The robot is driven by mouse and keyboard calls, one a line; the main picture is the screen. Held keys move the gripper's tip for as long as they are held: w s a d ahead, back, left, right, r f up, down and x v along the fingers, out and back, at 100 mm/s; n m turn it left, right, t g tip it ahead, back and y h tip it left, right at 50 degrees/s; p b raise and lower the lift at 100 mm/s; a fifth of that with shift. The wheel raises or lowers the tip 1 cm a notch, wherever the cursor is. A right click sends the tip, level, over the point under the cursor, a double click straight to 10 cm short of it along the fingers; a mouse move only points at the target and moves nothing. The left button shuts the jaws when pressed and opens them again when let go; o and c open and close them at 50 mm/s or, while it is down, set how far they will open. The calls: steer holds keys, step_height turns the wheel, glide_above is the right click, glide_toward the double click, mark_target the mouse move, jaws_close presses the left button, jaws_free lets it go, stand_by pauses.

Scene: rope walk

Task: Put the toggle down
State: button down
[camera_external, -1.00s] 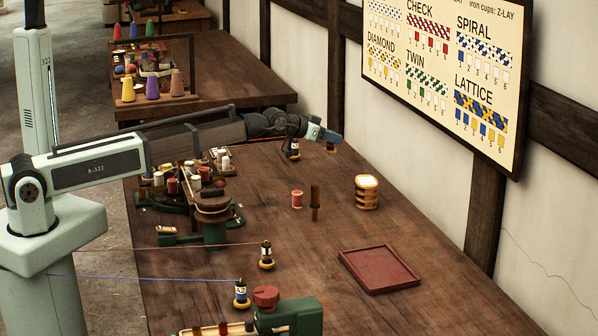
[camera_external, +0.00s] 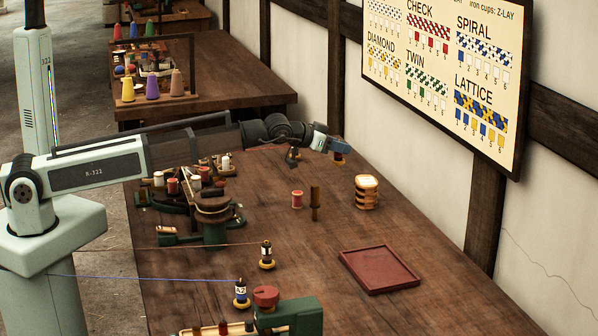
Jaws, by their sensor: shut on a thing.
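My gripper (camera_external: 337,147) is at the far part of the bench, at the end of the arm stretched out to the right. It is shut on a small toggle (camera_external: 339,161), of which only the dark and yellowish lower end shows below the fingers. I cannot tell whether the toggle touches the bench top.
A dark item (camera_external: 292,156) sits under my wrist, partly hidden. A red spool (camera_external: 297,199), a brown peg (camera_external: 315,204), a stack of pale rings (camera_external: 366,192) and a red tray (camera_external: 378,270) stand on the bench (camera_external: 330,240). A braiding stand (camera_external: 213,220) is at left.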

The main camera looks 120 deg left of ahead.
steer(key=w+d+f+n+g, duration=0.1)
steer(key=w+d, duration=0.2)
steer(key=d, duration=1.1)
steer(key=w+d+f, duration=0.1)
steer(key=w+d, duration=0.3)
steer(key=d, duration=1)
steer(key=s+d+r+n+g+y, duration=0.15)
steer(key=s+d, duration=0.25)
steer(key=d, duration=0.9)
steer(key=s+d+r+n+g+y, duration=0.1)
steer(key=s+d+r+n+g, duration=0.15)
steer(key=d, duration=1.05)
steer(key=shift+s+f, duration=0.2)
steer(key=shift+f, duration=3.4)
steer(key=shift+s+f, duration=0.2)
steer(key=shift+f, duration=3.4)
steer(key=shift+f, duration=0.15)
steer(key=c, duration=0.9)
jaws_free()
steer(key=shift+o, duration=0.2)
